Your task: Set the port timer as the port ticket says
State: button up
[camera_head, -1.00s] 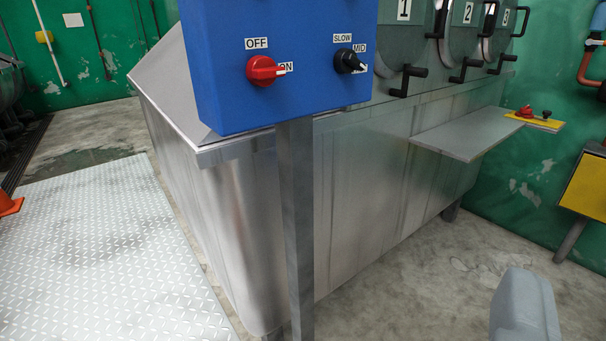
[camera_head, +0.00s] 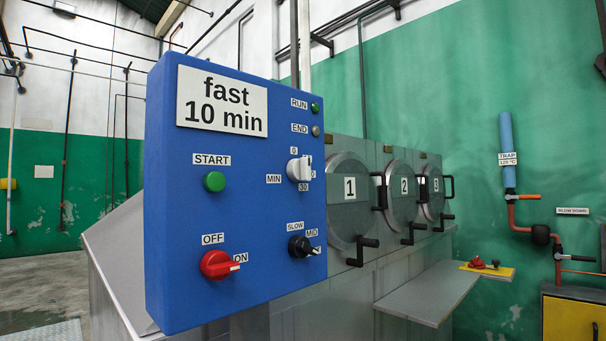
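A blue control box (camera_head: 215,290) stands close in front, left of the middle. A white plate (camera_head: 222,100) at its top reads "fast 10 min". The white timer knob (camera_head: 299,169) is at the right of the box, labelled MIN, with 0 above and 30 below. A label to its right is too small to read. Its exact setting I cannot tell. Below it is a black speed knob (camera_head: 300,247) with SLOW and MID labels; a third label is partly hidden. A red switch (camera_head: 218,265) has its handle towards ON. My gripper is not in view.
A green START button (camera_head: 214,182), a green RUN lamp (camera_head: 315,107) and a grey END lamp (camera_head: 315,131) are on the box. Behind stand drum doors marked 1 (camera_head: 350,188), 2 and 3. A grey shelf (camera_head: 430,294) juts out at right.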

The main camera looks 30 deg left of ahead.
aim_at(297, 169)
jog(key=i+j, duration=0.15)
jog(key=j, duration=0.2)
jog(key=i+j, duration=0.15)
jog(key=j, duration=0.25)
jog(key=i+j+u, duration=0.1)
jog(key=j, duration=0.25)
jog(key=i, duration=0.05)
